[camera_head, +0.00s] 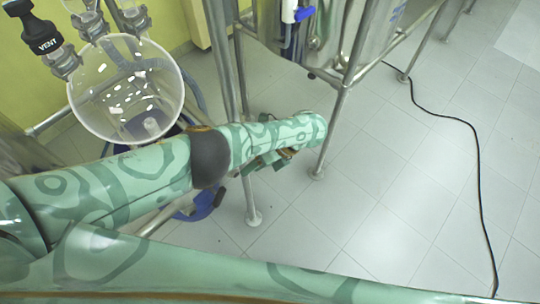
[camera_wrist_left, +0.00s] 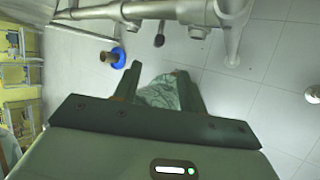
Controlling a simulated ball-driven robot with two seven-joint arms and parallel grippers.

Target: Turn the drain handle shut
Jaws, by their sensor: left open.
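A blue handle (camera_head: 305,13) sits on a white valve fitting (camera_head: 289,10) at the top of the head view; I take it for the drain handle. My left gripper (camera_head: 268,162) is partly hidden under my own patterned arm, below and left of that handle and apart from it. In the left wrist view the left gripper (camera_wrist_left: 158,70) is open, with its two dark fingers spread. A patterned green part, which looks like my own body, shows beyond them. I cannot clearly make out the drain handle in the wrist view. My right gripper is not in view.
Metal frame legs (camera_head: 338,125) rise close to my left arm. A black cable (camera_head: 475,150) lies on the tiled floor at the right. A blue object (camera_wrist_left: 117,57) lies beyond the fingers.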

